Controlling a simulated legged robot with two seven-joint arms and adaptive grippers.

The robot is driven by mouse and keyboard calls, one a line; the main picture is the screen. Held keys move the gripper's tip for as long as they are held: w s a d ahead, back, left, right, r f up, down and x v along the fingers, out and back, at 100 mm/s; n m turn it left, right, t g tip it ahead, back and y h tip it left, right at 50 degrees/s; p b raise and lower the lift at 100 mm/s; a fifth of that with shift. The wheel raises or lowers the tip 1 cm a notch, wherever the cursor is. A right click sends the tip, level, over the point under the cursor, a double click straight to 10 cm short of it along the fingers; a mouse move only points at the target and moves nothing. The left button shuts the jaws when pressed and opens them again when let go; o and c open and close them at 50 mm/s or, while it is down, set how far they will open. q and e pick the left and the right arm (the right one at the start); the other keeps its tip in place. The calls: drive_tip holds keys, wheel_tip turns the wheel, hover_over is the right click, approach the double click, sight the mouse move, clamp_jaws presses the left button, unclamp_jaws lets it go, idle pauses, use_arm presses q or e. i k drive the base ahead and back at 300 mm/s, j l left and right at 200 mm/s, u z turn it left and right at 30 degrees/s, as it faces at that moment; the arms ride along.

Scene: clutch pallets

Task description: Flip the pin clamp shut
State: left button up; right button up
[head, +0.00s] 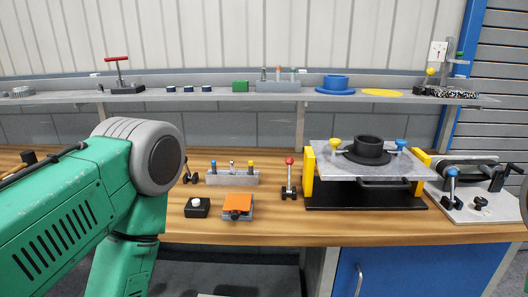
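Several things on the bench could be the pin clamp; I cannot tell which. A lever with a red ball knob (289,175) stands upright on a small black base in the middle of the bench. A fixture with a grey plate (325,160) carries a black flanged ring (369,151), with a yellow knob (335,144) on its left and a blue knob (401,144) on its right. A blue-knobbed lever (452,182) stands upright on a grey plate at the far right. My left arm fills the lower left, but its gripper is not visible. My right gripper is not visible.
A grey block with coloured pins (232,178), a black box with a white button (197,207) and an orange-topped block (238,203) sit left of the fixture. A shelf (230,97) with more parts runs behind. Bare wood shows along the bench front.

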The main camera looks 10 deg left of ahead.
sight(190, 176)
drive_tip(key=u, duration=1)
drive_tip(key=i, duration=0.1)
